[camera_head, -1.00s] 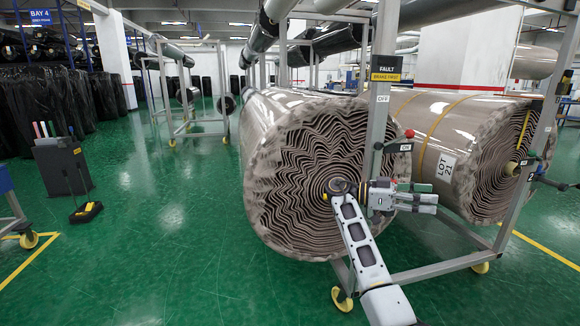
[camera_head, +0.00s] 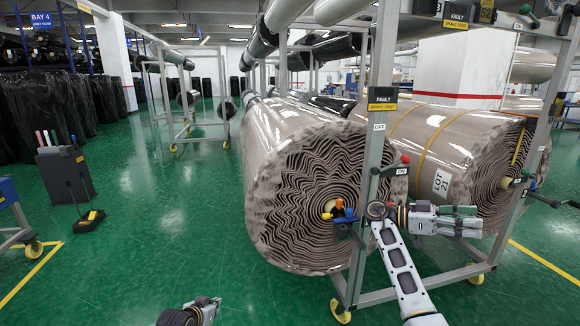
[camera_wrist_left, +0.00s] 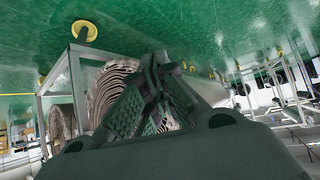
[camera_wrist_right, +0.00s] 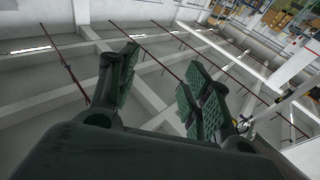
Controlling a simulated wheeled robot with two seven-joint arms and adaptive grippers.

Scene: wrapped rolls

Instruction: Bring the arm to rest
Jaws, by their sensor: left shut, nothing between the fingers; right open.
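My right arm rises from the bottom of the head view, in front of the rack. Its gripper (camera_head: 474,221) points right, with its fingers apart and nothing between them. The right wrist view shows the same open fingers (camera_wrist_right: 162,68) against the ceiling beams. My left gripper (camera_head: 214,306) is at the bottom edge of the head view, low and left of the rolls, with most of its arm out of frame. In the left wrist view its fingers (camera_wrist_left: 163,72) are together and empty, with the rolls and floor beyond, seen upside down.
A large wrapped roll (camera_head: 300,205) hangs on a metal rack post (camera_head: 366,190) close to my right arm. A second roll (camera_head: 462,150) is to the right. Green floor (camera_head: 165,210) is open on the left.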

